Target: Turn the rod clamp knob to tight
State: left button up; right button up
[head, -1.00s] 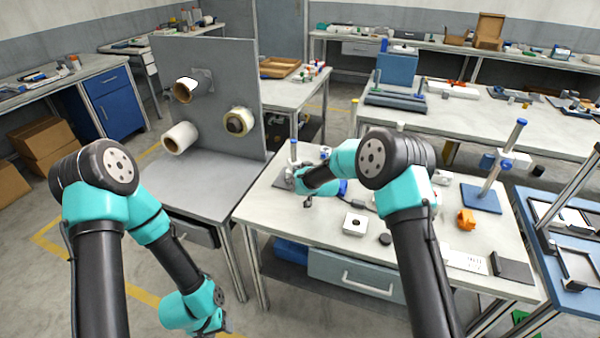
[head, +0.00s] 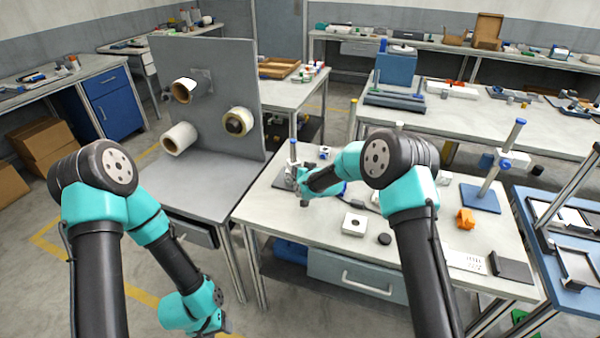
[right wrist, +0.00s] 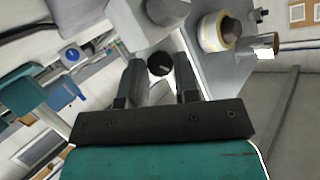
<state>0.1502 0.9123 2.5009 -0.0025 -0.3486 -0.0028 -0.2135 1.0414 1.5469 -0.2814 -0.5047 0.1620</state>
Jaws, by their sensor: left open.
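The rod clamp's dark round knob (right wrist: 160,63), with a light mark on its face, shows in the right wrist view on a pale grey block (right wrist: 142,28). My right gripper (right wrist: 158,72) has its two fingers spread, with the knob seen between their tips; I cannot tell whether they touch it. In the head view my right gripper (head: 304,198) is beside a small stand with a blue-topped rod (head: 293,152), and my arm hides much of the clamp. My left gripper (head: 212,330) hangs low at the left, open and empty, partly cut off by the frame edge.
A grey panel (head: 215,110) with several reels stands left of the work table (head: 330,235). A white block (head: 354,224), a black disc (head: 384,239) and an orange part (head: 466,219) lie on the table. Another rod stand (head: 490,190) is at the right.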

jog(key=shift+o, duration=0.7)
jog(key=shift+s, duration=0.15)
jog(key=v, duration=1.7)
jog(key=shift+d+r, duration=0.1)
jog(key=shift+d, duration=0.05)
jog(key=shift+o, duration=1.4)
jog(key=shift+s+a+r+n+t+h, duration=0.1)
jog(key=shift+s+a+n+t+h, duration=0.15)
jog(key=shift+a+n+h, duration=0.4)
jog(key=shift+s+a+r+n+t+h, duration=0.2)
jog(key=shift+a+n+h, duration=0.25)
jog(key=shift+a+n, duration=0.4)
jog(key=shift+d+f, duration=0.1)
jog(key=shift+f, duration=0.05)
jog(key=x, duration=1.7)
jog(key=shift+f, duration=0.2)
